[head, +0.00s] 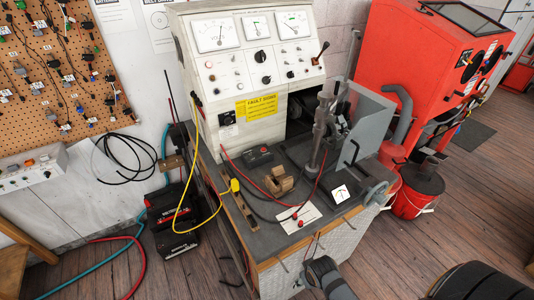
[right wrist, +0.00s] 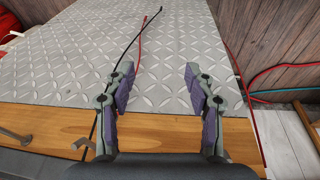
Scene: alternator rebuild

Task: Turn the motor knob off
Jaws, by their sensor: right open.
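The white test console (head: 250,65) stands at the back of the bench, with dial gauges across its top. A large black knob (head: 261,57) sits in the middle of its face. A smaller black knob (head: 266,80) is below it, and another (head: 227,117) is beside the yellow fault-codes label (head: 257,107). Labels are too small to read, so I cannot tell which is the motor knob or how it is set. My right gripper (right wrist: 158,78) is open and empty, facing the bench's diamond-plate side (right wrist: 190,50), well below the console. My left gripper is out of view.
The bench top (head: 262,208) holds a brown wooden block (head: 278,181), a clamp stand (head: 322,125) and a grey guard (head: 368,115). A yellow cable (head: 197,160) hangs at the console's left. A red cabinet (head: 425,50) stands at right. Black-and-red batteries (head: 175,235) sit on the floor.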

